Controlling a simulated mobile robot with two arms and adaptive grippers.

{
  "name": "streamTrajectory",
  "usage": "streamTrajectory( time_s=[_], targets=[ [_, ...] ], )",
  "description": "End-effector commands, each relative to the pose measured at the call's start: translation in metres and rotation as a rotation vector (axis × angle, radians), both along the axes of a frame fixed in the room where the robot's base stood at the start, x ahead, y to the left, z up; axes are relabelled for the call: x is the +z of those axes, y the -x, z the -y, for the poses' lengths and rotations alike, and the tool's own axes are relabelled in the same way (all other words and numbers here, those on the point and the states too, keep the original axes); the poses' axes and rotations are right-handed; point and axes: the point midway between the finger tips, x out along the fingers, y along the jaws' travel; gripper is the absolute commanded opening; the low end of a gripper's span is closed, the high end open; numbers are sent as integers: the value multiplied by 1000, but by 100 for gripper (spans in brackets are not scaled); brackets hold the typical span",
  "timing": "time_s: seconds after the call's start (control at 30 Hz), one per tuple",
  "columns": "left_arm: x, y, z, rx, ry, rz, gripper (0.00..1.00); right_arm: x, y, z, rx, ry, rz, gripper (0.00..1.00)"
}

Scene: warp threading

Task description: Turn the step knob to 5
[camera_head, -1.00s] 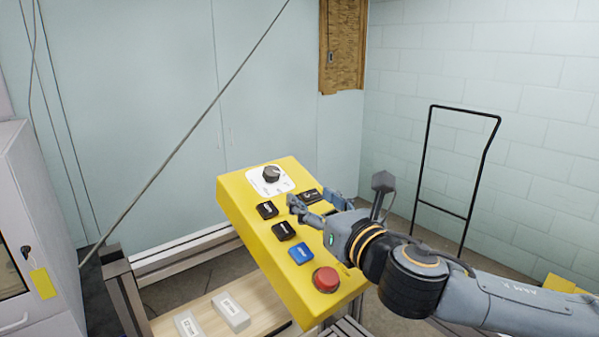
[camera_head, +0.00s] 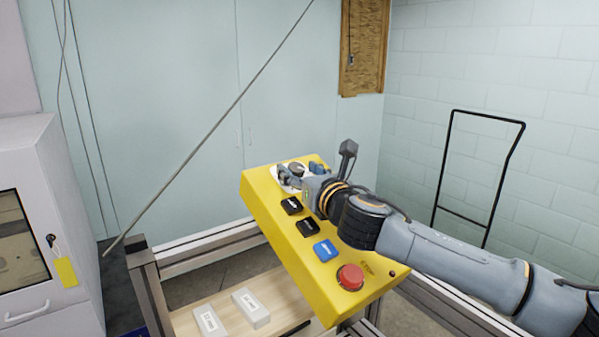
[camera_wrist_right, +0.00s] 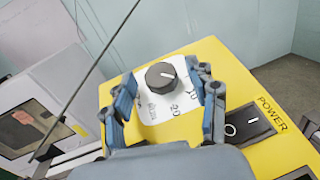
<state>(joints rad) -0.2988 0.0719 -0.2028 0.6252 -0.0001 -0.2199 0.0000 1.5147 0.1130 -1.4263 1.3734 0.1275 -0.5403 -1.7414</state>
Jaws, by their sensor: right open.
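The step knob is a dark round knob (camera_wrist_right: 161,76) on a white dial plate (camera_wrist_right: 150,106) with printed numbers; 20 is readable and other marks are partly hidden. My right gripper (camera_wrist_right: 165,92) is open, with one finger on each side of the knob and gaps visible between fingers and knob. My left gripper is out of view.
A POWER rocker switch (camera_wrist_right: 247,125) sits right of the gripper. Black buttons (camera_head: 291,205), a blue button (camera_head: 325,250) and a red mushroom button (camera_head: 350,277) line the box. White labelled blocks (camera_head: 250,307) lie on a wooden board. A thin rod (camera_head: 215,125) slants at left.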

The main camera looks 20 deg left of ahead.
Motion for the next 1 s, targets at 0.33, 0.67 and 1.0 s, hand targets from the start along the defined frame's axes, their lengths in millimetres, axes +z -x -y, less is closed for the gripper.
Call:
streamTrajectory(
  time_s=[0.33,0.67,1.0],
  targets=[
    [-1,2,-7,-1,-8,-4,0,0,-3,-3,1,-1,-1,58],
    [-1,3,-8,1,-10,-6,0,0,-3,-3,1,-1,-1,4],
    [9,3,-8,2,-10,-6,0,2,-4,-1,50,13,15,4]
  ],
)
